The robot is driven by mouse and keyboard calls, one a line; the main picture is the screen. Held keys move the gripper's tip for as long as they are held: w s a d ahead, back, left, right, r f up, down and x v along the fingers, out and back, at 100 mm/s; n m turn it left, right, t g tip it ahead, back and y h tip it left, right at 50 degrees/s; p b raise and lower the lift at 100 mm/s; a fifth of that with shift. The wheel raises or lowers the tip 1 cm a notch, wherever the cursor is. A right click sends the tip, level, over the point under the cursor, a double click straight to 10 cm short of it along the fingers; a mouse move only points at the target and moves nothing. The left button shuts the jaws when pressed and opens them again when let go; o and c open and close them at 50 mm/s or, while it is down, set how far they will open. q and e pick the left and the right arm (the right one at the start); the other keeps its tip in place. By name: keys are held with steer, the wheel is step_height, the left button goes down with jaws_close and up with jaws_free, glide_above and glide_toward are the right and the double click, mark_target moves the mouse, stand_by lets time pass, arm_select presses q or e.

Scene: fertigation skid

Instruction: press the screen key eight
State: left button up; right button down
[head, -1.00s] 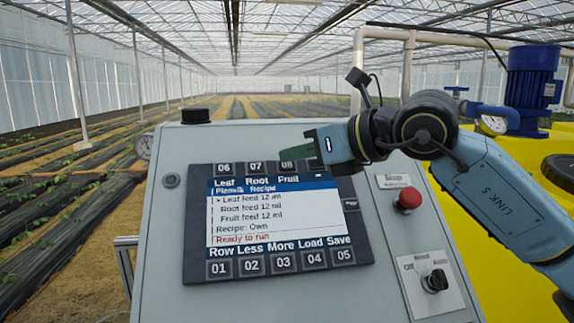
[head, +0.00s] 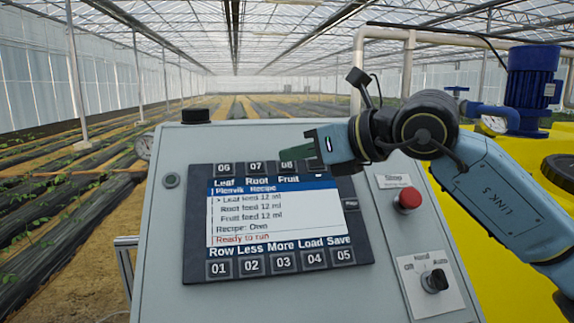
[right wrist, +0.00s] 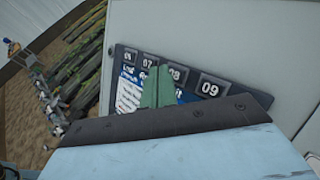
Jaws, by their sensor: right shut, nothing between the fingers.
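The control panel's screen (head: 275,215) shows a recipe list and the red line "Ready to run". Key 08 (head: 288,167) is in the top row of numbered keys, and it also shows in the right wrist view (right wrist: 177,75). My right gripper (head: 283,155) is shut and empty, with its green fingers pointing left over the panel's top edge, just above key 08. In the right wrist view the fingers (right wrist: 158,88) lie left of key 08 and cover part of the screen. Whether they touch the panel I cannot tell. Key 09 (right wrist: 210,89) is hidden behind the gripper in the head view. My left gripper is out of view.
Keys 06 (head: 224,169) and 07 (head: 256,168) sit left of key 08. Keys 01 to 05 run below the screen. A red stop button (head: 407,200) and a black selector switch (head: 435,281) are on the right of the grey cabinet (head: 165,250). A yellow tank (head: 490,230) stands behind.

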steer(key=shift+w+f+b, duration=0.3)
steer(key=shift+f+b, duration=0.05)
steer(key=shift+w+a+f, duration=0.1)
steer(key=shift+w+f, duration=0.1)
steer(key=shift+f, duration=0.05)
stand_by(0.8)
steer(key=shift+s+r, duration=0.1)
stand_by(0.3)
steer(key=shift+s+r+b, duration=0.35)
steer(key=shift+r, duration=0.1)
steer(key=s+r, duration=0.1)
steer(key=r, duration=0.1)
steer(key=s+d+r, duration=0.1)
steer(key=s, duration=0.1)
steer(key=shift+s+r, duration=0.2)
steer(key=shift+r, duration=0.15)
